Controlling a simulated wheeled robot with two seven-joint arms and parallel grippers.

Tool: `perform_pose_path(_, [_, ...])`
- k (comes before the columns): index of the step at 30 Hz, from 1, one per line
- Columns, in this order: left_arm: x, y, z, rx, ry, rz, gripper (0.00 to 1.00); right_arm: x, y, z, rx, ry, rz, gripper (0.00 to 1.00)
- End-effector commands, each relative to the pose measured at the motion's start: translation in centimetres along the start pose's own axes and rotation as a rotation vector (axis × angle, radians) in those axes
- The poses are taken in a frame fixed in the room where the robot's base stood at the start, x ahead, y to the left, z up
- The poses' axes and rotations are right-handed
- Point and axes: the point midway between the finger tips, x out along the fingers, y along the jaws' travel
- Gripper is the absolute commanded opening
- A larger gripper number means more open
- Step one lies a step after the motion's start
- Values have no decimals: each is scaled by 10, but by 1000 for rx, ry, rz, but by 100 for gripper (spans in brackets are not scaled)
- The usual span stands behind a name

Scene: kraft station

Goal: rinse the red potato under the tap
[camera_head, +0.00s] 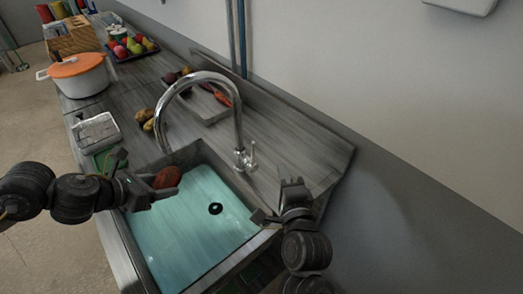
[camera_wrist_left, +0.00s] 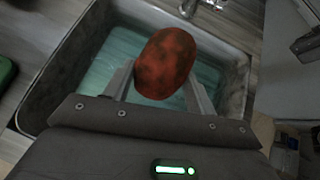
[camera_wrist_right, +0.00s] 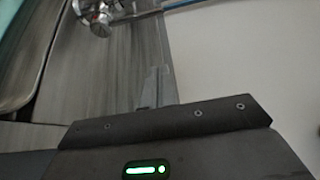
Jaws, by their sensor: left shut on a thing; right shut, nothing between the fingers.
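The red potato (camera_head: 167,177) is held in my left gripper (camera_head: 152,189) above the left side of the sink. The left wrist view shows the reddish-brown potato (camera_wrist_left: 165,63) between the two fingers, over the basin. The chrome tap (camera_head: 239,120) arches over the sink (camera_head: 203,236) from its right edge, with its lever (camera_head: 252,155) beside the base. The spout end is near and behind the potato in the head view. I cannot make out running water. My right gripper (camera_head: 292,186) is shut and empty, to the right of the sink near the tap's base.
Yellowish potatoes (camera_head: 147,118) lie behind the sink. A tray with carrots (camera_head: 221,97) is behind the tap. A white pot with an orange lid (camera_head: 77,72), a fruit tray (camera_head: 133,47) and a grey-white container (camera_head: 96,131) stand farther left. The wall is close at right.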

Motion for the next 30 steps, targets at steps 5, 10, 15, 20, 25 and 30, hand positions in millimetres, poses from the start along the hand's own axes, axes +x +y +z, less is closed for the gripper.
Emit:
perform_pose_path(5, [0,0,0,0,-1,0,30,2,-1,2,-10,-5,-4,0])
perform_pose_path(10, [0,0,0,0,-1,0,30,18,-2,1,-10,-4,-4,0])
perform_pose_path(15, [0,0,0,0,-1,0,30,51,-2,1,-12,-2,-5,0])
perform_pose_path(20, [0,0,0,0,-1,0,30,85,-2,1,-12,-3,-4,0])
perform_pose_path(25, [0,0,0,0,-1,0,30,97,-1,14,-4,-6,-1,0])
perform_pose_path(30, [0,0,0,0,-1,0,30,90,0,32,-5,-4,-1,0])
